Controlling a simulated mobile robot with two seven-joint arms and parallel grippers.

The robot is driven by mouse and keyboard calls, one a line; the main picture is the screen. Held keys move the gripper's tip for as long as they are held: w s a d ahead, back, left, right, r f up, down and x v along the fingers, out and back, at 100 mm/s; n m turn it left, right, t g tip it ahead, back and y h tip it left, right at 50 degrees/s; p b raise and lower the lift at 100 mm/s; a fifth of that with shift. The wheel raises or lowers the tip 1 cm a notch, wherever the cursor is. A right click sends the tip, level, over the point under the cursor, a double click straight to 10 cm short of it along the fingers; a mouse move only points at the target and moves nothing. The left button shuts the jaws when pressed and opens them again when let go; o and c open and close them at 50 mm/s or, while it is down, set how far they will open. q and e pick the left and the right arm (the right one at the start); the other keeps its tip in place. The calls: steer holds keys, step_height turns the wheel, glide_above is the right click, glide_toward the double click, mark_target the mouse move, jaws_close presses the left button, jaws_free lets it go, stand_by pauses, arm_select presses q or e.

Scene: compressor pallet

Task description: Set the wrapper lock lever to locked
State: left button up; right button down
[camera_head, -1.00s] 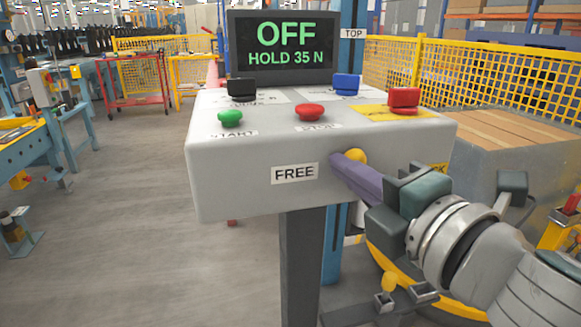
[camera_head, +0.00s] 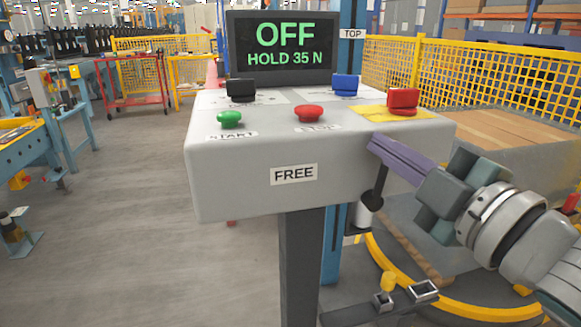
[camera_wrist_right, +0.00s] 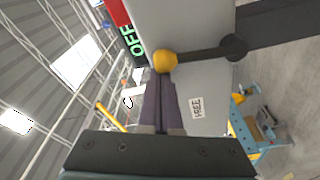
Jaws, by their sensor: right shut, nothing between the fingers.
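The wrapper lock lever (camera_head: 374,190) is on the front of the grey control box (camera_head: 240,180). It has a dark arm and stands roughly upright from its pivot. Its yellow knob (camera_wrist_right: 165,62) shows in the right wrist view; in the head view the fingers hide it. The FREE label (camera_head: 294,174) is left of the lever; no lock label is readable. My right gripper (camera_head: 378,145) is shut and empty, its purple fingertips right at the knob. I cannot tell whether they touch it. My left gripper is not in view.
The box top carries a green start button (camera_head: 230,119), a red stop button (camera_head: 310,113) and black, blue and red switches. The screen (camera_head: 283,47) reads OFF, HOLD 35 N. A yellow mesh fence (camera_head: 480,75) and a yellow ring (camera_head: 450,304) are at the right.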

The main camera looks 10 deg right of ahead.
mark_target(393, 136)
steer(key=shift+d+f+m+t+h, duration=0.1)
steer(key=shift+d+m+t+h, duration=0.15)
steer(key=shift+d+m, duration=0.8)
steer(key=shift+d+f+m+t+h, duration=0.2)
steer(key=shift+d+m, duration=0.4)
steer(key=shift+m, duration=0.85)
steer(key=shift+r, duration=0.1)
